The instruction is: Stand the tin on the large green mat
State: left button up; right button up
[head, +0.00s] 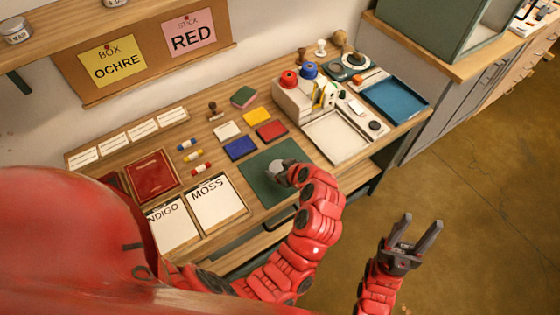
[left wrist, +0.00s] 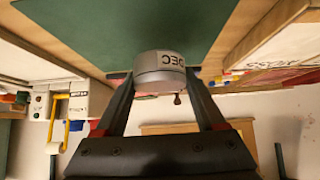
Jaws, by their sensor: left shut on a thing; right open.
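The tin (head: 274,167) is a small grey cylinder over the large dark green mat (head: 256,184) in the head view. My left gripper (head: 282,172) is shut on the tin. In the left wrist view the tin (left wrist: 160,72) sits between the two fingers, with a white label reading "DEC" facing the camera, and the mat (left wrist: 125,28) fills the upper part. I cannot tell whether the tin's base touches the mat. My right gripper (head: 415,240) is open and empty, in front of the table over the floor.
The mat looks otherwise clear.

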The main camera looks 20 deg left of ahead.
aim_at(280, 165)
pick_arm(q)
jog(key=w, duration=0.1)
jog(key=w+a, duration=0.1)
jog(key=w, duration=0.1)
jog(key=shift+w+f+p, duration=0.15)
jog(key=shift+w+p, duration=0.15)
jog(key=shift+p, duration=0.05)
jog(key=shift+a+f+p, duration=0.1)
jog(key=shift+f+p, duration=0.8)
jog(key=shift+f, duration=0.9)
jog(key=shift+f+b, duration=0.3)
jog(key=shift+b, duration=0.1)
jog(key=o, duration=1.4)
jog(key=shift+r, duration=0.1)
jog(key=shift+r, duration=0.1)
